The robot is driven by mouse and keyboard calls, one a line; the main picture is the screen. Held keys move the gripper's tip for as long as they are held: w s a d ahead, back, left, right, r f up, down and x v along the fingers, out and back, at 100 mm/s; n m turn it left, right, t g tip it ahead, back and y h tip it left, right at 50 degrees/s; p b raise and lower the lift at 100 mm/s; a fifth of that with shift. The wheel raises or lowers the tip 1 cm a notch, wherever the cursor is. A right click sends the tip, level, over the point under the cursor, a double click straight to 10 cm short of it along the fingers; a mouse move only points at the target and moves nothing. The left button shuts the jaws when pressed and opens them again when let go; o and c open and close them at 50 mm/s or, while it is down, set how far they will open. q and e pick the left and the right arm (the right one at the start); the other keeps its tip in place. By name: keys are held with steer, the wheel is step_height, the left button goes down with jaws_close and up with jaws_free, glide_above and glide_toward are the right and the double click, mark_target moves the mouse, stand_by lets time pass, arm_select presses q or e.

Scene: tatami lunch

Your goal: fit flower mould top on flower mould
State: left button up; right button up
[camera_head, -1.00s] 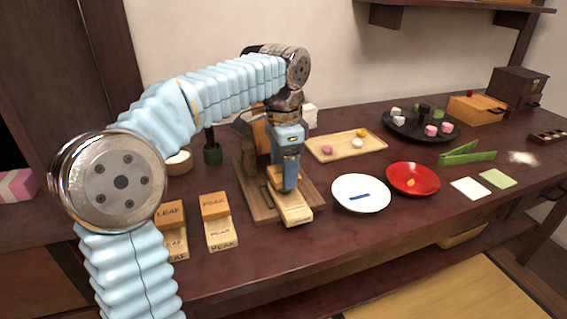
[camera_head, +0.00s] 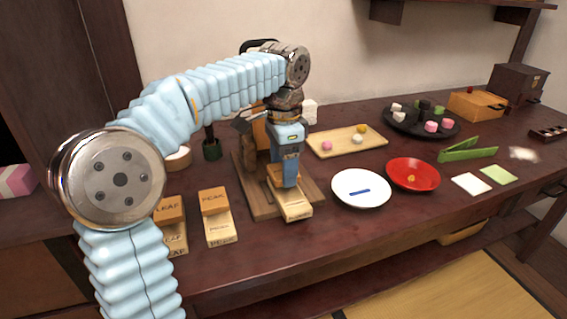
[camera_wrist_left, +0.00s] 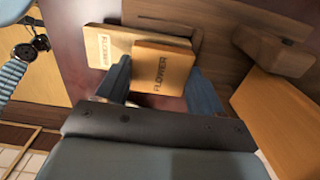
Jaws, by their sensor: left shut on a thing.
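The flower mould top (camera_wrist_left: 160,75) is an orange-brown wooden block marked FLOWER, held between the two fingers of my left gripper (camera_head: 285,182). In the head view the fingers largely hide it. The paler flower mould (camera_head: 296,211) lies on the brown wooden board. It also shows in the left wrist view (camera_wrist_left: 106,45), partly covered by the top. The top is low over the mould's far part, with the near end of the mould bare. I cannot tell whether the two touch. My right gripper is not in view.
Leaf (camera_head: 174,240) and peak (camera_head: 219,228) moulds stand left of the board (camera_head: 253,206). A white plate (camera_head: 351,201), a red plate (camera_head: 402,184) and a wooden tray (camera_head: 324,151) with sweets lie to the right. The table front between the moulds and plates is partly clear.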

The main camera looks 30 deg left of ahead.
arm_select(q)
steer(key=shift+f, duration=0.4)
steer(key=o, duration=1.1)
step_height(320, 180, up, 14)
steer(key=p, duration=0.3)
steer(key=shift+f, duration=0.1)
